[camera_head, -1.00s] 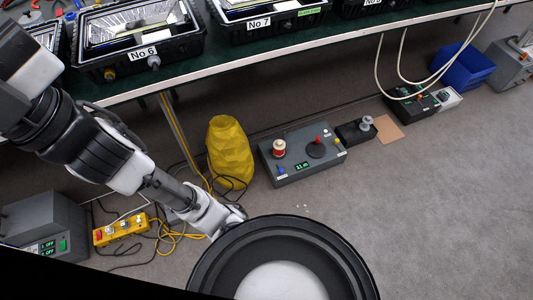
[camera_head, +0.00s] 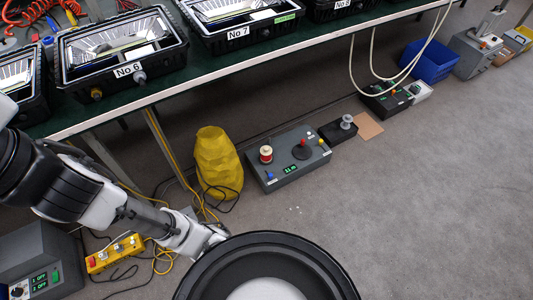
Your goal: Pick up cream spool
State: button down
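A small spool with a cream rim and a red band (camera_head: 266,154) stands upright on the left part of a grey control box (camera_head: 290,175) on the floor. A second, grey spool (camera_head: 346,122) stands on a small black box just behind and to the right. My gripper (camera_head: 217,236) is low at the bottom centre, left of and nearer than the control box, well apart from both spools. A round black rim at the bottom edge partly covers it, so its fingers cannot be made out.
A yellow faceted object (camera_head: 218,165) stands between my arm and the control box. Cables and a yellow switch box (camera_head: 115,252) lie at lower left.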

aim_at(265, 151)
jog(key=i+l+u, duration=0.1)
jog(key=i+l, duration=0.15)
jog(key=i+l+u, duration=0.1)
jog(key=l, duration=0.3)
jog(key=i+l, duration=0.3)
jog(key=i+l+u, duration=0.15)
jog(key=l, duration=0.25)
jog(key=i+l+u, duration=0.1)
jog(key=i+l, duration=0.15)
jog(key=l, duration=0.15)
jog(key=i+l, duration=0.1)
jog(key=i, duration=0.25)
